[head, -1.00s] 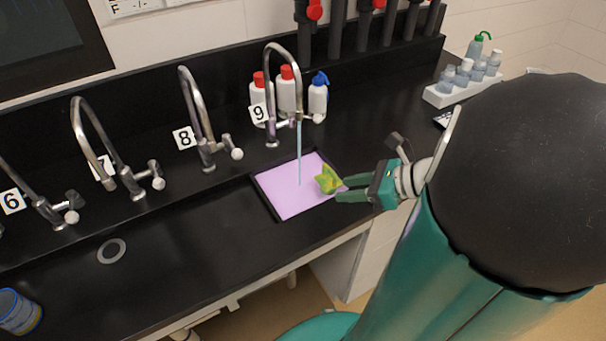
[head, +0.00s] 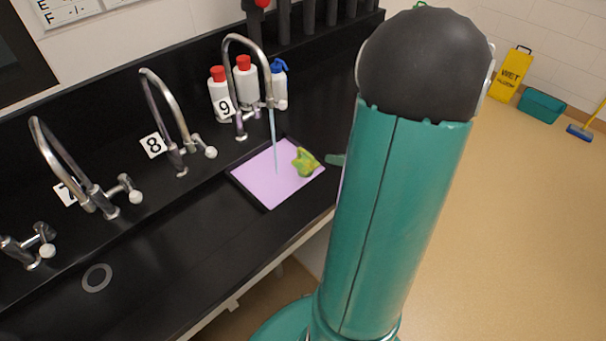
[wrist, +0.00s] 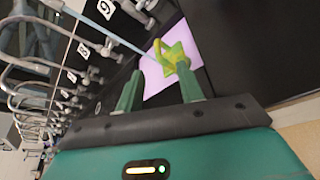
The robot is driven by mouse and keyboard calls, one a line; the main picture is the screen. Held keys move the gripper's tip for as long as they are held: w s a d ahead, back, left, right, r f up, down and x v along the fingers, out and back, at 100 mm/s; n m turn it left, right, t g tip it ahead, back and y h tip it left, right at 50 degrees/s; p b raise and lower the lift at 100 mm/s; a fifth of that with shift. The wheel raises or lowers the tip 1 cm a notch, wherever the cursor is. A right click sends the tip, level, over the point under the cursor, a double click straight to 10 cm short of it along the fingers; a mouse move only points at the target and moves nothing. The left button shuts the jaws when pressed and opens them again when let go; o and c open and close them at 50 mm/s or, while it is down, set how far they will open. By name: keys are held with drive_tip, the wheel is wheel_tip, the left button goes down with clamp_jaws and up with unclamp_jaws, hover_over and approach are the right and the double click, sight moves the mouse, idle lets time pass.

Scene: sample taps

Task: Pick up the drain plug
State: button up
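I cannot identify a drain plug for certain. A crumpled yellow-green piece (head: 305,162) lies at the right side of the basin of purple liquid (head: 265,180) under tap 9; it may be the plug or something else. Anything under the liquid is hidden. In the wrist view the yellow-green piece (wrist: 174,52) shows just beyond the right fingertip; whether they touch is unclear. My gripper (wrist: 160,70) is open, with its two green fingers apart and nothing between them. In the head view only a fingertip (head: 335,159) shows right of the basin; my arm hides the rest.
Tap 9 (head: 240,85) runs a stream into the basin. Red-capped bottles (head: 245,83) and a blue-topped bottle (head: 279,85) stand behind it. A grey ring (head: 97,278) lies in the bare black worktop at left. A yellow wet-floor sign (head: 511,72) stands far right.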

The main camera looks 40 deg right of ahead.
sight(309, 154)
drive_tip(key=x, duration=1)
drive_tip(key=shift+s+a, duration=0.15)
drive_tip(key=shift+a, duration=0.1)
drive_tip(key=shift+c, duration=0.5)
clamp_jaws()
